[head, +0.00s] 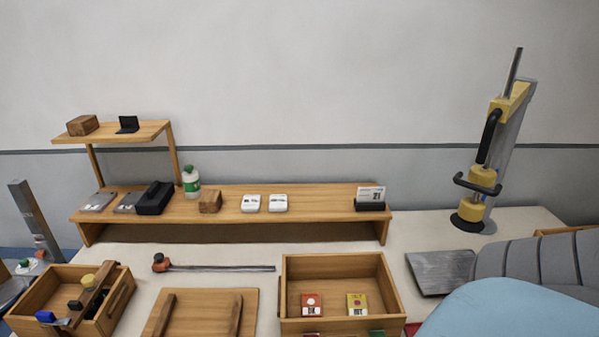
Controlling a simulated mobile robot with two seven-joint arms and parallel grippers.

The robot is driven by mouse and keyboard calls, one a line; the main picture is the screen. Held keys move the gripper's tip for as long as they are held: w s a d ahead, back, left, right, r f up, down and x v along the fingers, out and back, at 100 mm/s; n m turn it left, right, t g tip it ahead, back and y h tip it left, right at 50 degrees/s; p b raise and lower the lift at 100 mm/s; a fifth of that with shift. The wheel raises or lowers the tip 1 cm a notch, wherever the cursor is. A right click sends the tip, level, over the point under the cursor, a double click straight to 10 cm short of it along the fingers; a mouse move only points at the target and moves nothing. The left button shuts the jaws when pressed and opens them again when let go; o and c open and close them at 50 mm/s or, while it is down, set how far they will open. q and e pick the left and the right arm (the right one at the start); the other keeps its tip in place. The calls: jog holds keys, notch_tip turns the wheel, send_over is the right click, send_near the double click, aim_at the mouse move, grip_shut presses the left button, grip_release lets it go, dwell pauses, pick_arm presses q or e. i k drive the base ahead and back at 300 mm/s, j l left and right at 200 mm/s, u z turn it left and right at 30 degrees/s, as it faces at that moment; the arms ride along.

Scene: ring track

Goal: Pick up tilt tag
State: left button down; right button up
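Two small tags stand inside an open wooden box (340,264) at the front centre of the table: a red one (311,304) on the left and a yellow one (357,304) on the right. Their lettering is too small to read surely, so I cannot tell which is the tilt tag. Edges of red and green pieces show at the box's front, cut off by the picture's bottom. Neither of my grippers is in view.
A wooden shelf (300,195) holds white boxes, a bottle (191,181) and a calendar (370,198). A clamp-like tool (220,268) lies before it. A wooden bin (118,277) stands left, a tall yellow-grey press (483,180) at back right. A blue rounded surface (510,312) fills the lower right.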

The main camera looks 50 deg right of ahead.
aim_at(357, 305)
jog(key=z, duration=2.05)
jog(key=l+u, duration=0.2)
jog(key=u, duration=0.25)
jog(key=k+l+u, duration=0.1)
jog(key=u, duration=0.3)
jog(key=k+l+u, duration=0.1)
jog(key=l+u, duration=0.15)
jog(key=u, duration=0.2)
